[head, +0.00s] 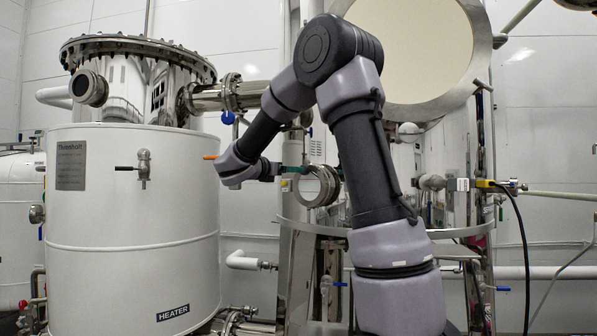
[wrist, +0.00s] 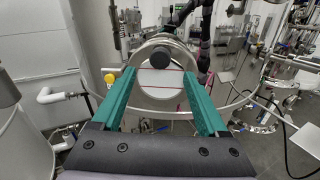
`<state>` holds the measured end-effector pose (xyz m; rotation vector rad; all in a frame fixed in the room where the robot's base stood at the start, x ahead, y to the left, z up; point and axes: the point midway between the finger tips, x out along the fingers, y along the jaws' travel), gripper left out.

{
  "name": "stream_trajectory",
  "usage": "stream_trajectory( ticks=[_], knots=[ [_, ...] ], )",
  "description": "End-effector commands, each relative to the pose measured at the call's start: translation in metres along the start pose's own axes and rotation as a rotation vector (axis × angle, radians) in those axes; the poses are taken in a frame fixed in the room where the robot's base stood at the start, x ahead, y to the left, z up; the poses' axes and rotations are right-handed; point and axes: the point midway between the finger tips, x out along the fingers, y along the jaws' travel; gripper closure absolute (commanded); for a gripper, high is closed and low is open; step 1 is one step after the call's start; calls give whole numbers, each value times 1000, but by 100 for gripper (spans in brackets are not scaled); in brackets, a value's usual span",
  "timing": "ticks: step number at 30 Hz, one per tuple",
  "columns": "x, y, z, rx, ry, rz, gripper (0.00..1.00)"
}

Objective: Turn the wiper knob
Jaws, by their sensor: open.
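A round sight glass (wrist: 161,84) with a pale metal rim faces my gripper in the wrist view. A dark round knob (wrist: 160,57), which looks like the wiper knob, sits at the glass's upper middle. My gripper (wrist: 159,74) is open, its two green fingers apart. In the picture the knob lies between and slightly above the fingertips; nothing shows held, and I cannot tell the depth gap. In the head view my gripper (head: 296,170) is beside the sight glass's metal ring (head: 319,187), left of my forearm. The knob cannot be made out there.
A white heater tank (head: 135,235) stands at the left. A steel vessel with a large round open lid (head: 418,45) is behind my arm. A yellow round part (wrist: 110,78) is left of the glass. A white pipe (wrist: 60,95) is further left.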

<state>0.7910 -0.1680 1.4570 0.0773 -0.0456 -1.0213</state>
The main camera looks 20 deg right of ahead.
Motion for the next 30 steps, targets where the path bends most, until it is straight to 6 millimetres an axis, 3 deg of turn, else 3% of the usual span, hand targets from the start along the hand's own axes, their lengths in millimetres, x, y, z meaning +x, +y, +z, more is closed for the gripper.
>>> stream_trajectory(
  ticks=[3, 10, 23, 29, 30],
  knots=[
    [25, -1, -1, -1, 1, -4, 23],
    [59, -1, 0, 0, 1, -2, 23],
    [70, 0, -1, 1, 2, 0, 23],
    [70, 0, -1, 1, 2, 0, 96],
    [70, 0, 0, 1, 2, 0, 100]
  ],
)
